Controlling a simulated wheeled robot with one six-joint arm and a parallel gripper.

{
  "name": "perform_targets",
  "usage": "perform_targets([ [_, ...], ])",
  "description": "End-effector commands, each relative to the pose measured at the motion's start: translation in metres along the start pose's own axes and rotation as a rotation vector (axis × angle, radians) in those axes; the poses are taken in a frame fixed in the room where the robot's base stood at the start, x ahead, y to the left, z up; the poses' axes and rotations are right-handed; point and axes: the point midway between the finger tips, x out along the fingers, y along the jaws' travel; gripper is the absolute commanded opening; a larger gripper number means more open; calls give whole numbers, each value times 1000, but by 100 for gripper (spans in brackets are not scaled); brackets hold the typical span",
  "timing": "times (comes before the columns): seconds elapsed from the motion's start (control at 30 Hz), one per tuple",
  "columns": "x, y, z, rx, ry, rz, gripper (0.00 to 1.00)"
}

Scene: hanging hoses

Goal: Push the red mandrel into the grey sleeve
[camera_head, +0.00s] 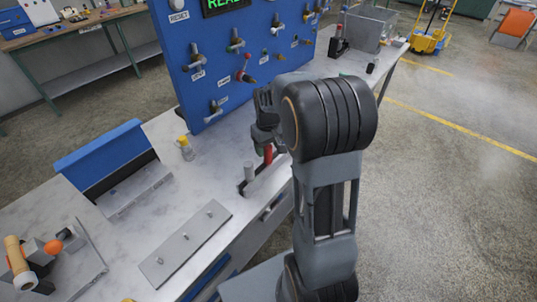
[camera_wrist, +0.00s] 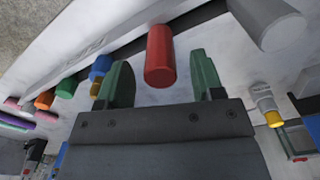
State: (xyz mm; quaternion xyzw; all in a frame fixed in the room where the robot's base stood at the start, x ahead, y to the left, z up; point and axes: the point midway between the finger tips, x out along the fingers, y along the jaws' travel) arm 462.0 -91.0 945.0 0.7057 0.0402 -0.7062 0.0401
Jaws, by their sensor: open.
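The red mandrel (camera_head: 268,154) stands upright on the bench near its front edge, partly hidden by my gripper in the head view. The grey sleeve (camera_head: 249,172) appears to be the upright grey cylinder just left of it, apart from it. In the wrist view the red mandrel (camera_wrist: 160,55) lies between the two green fingers of my gripper (camera_wrist: 162,75), with a gap on each side. My gripper is open. The grey cylinder (camera_wrist: 272,22) shows at the upper right there, outside the fingers. In the head view my gripper (camera_head: 265,142) is low over the bench.
A blue panel (camera_head: 214,88) with several valves stands behind. A yellow-capped bottle (camera_head: 185,148) stands left of the sleeve. A flat grey plate with pegs (camera_head: 187,247) lies at the front left. Several coloured cylinders (camera_wrist: 66,86) show left in the wrist view.

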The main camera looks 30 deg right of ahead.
Motion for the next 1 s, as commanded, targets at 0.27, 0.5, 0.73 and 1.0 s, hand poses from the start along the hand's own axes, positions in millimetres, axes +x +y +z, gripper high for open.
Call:
perform_targets([
  [0.27,21,0,0,-1,0,0,61],
  [0.5,22,0,0,-1,1,0,59],
  [0.73,22,0,0,-1,1,0,37],
  [1.0,21,0,0,-1,1,0,11],
])
